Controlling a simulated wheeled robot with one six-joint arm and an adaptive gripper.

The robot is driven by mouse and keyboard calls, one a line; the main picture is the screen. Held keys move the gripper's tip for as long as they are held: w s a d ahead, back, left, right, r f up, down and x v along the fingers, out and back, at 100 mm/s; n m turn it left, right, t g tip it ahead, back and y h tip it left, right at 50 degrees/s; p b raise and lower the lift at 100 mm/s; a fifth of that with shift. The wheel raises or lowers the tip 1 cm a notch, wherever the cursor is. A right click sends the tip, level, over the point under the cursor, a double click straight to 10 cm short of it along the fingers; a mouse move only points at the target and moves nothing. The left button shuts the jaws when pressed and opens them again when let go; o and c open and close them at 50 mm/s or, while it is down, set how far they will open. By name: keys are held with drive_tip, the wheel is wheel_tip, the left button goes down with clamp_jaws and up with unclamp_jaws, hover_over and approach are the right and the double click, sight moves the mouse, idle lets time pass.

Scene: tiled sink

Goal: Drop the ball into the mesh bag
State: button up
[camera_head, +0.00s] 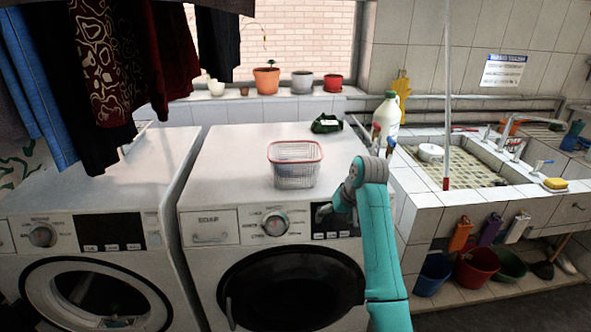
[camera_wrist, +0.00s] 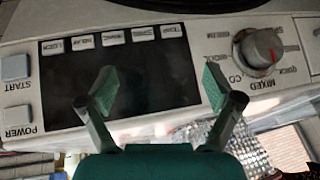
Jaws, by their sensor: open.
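A mesh container with a pink-red rim (camera_head: 295,153) stands upright on top of the right washing machine. Its silvery mesh shows at the lower right of the wrist view (camera_wrist: 250,150). I cannot make out a ball in either view. My gripper (camera_head: 323,212) is in front of the machine's control panel, below and to the right of the mesh container.
The right washing machine (camera_head: 230,160) has a knob (camera_head: 275,224) left of my gripper. A dark green item (camera_head: 326,124) lies at its back. A white bottle (camera_head: 388,115) stands on the right by the tiled sink (camera_head: 480,200). The machine top around the mesh container is mostly clear.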

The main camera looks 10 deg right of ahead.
drive_tip(key=s+f, duration=0.3)
drive_tip(key=f, duration=0.5)
drive_tip(key=shift+s, duration=0.3)
drive_tip(key=shift+d, duration=0.1)
drive_tip(key=s+f+t, duration=0.2)
drive_tip(key=s+f, duration=0.9)
drive_tip(key=f, duration=0.5)
drive_tip(key=s+f+m+t+h, duration=0.1)
drive_tip(key=s+f+t, duration=0.15)
drive_tip(key=s, duration=0.65)
drive_tip(key=s+f+t+h, duration=0.1)
drive_tip(key=s+f, duration=0.2)
drive_tip(key=s, duration=0.7)
drive_tip(key=s+r+t, duration=0.1)
drive_tip(key=s+r, duration=0.2)
drive_tip(key=s, duration=0.6)
drive_tip(key=s+r+t, duration=0.1)
drive_tip(key=s+r, duration=0.3)
drive_tip(key=s, duration=0.5)
drive_tip(key=s+r+t, duration=0.3)
drive_tip(key=s+r, duration=0.9)
drive_tip(key=r, duration=0.3)
drive_tip(key=shift+s+n, duration=0.15)
drive_tip(key=shift+n, duration=0.15)
